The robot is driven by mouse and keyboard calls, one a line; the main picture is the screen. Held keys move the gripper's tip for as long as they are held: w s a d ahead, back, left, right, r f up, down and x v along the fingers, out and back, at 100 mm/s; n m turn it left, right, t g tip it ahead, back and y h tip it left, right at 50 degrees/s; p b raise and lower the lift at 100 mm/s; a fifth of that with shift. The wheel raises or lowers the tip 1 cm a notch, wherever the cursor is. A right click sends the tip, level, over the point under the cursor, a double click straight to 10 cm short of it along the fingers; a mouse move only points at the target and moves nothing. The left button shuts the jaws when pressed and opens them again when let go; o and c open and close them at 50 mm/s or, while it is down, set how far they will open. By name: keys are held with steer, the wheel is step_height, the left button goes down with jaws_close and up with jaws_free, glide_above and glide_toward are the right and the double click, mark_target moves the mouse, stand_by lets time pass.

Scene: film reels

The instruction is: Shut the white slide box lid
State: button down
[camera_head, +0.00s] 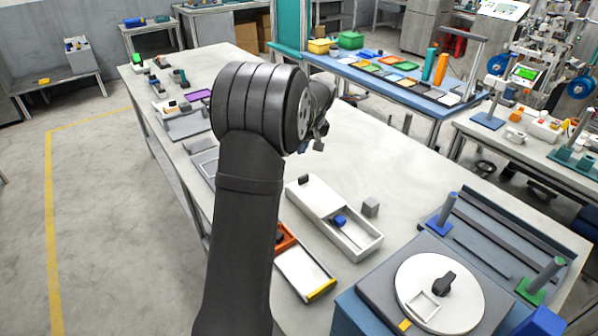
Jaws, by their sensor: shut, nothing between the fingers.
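The white slide box (365,248) stands on the pale table, right of my arm. Its white lid (318,197) covers the far-left part, with a small dark knob (304,180) at the far end. The near-right part is open, and a blue object (340,221) shows inside it. My gripper (319,146) is beyond the box, above the table and apart from the lid. It is small in the picture and partly hidden by my dark arm. It looks shut and empty.
A grey block (371,207) stands just right of the box. An orange box with a white, yellow-edged panel (305,272) lies in front-left, partly behind my arm. A turntable with a white disc (438,290) is at front right. The table (420,175) is clear behind the block.

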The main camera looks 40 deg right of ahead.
mark_target(328, 208)
steer(key=shift+n, duration=0.9)
steer(key=x, duration=0.7)
steer(key=w+x, duration=0.1)
steer(key=x, duration=0.3)
steer(key=shift+a+r, duration=0.1)
steer(key=shift+a, duration=0.1)
steer(key=shift+s+r, duration=0.15)
steer(key=shift+s, duration=1.8)
steer(key=s, duration=1.5)
steer(key=shift+s, duration=0.55)
